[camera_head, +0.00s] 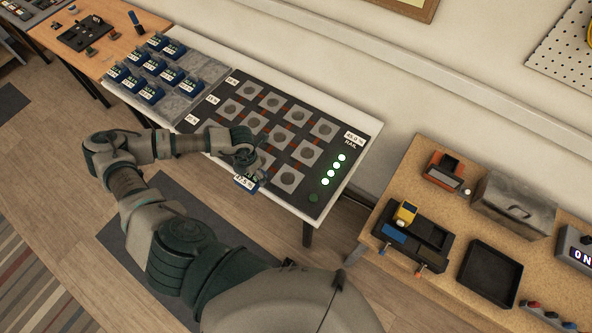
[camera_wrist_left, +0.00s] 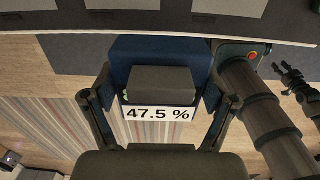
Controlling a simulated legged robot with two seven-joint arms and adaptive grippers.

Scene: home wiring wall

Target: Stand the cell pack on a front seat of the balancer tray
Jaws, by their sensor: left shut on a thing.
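The blue cell pack (camera_wrist_left: 158,50), labelled 47.5 %, sits between the two fingers of my left gripper (camera_wrist_left: 155,100) in the wrist view. In the head view my left gripper (camera_head: 245,160) holds this pack (camera_head: 246,184) at the front edge of the balancer tray. The balancer tray (camera_head: 328,207) is a dark panel with rows of grey square seats. The front right seat (camera_head: 289,179) is bare, just right of the pack. The arm hides part of the front row. A dark gripper-like shape, apparently my right gripper (camera_wrist_left: 296,82), shows small at the wrist view's right edge.
A grey rack (camera_head: 184,103) with several blue packs stands left of the tray on the same white table. Green lamps glow at the tray's right end. A separate cork-topped table (camera_head: 395,195) with tools and a metal box (camera_head: 513,203) stands to the right.

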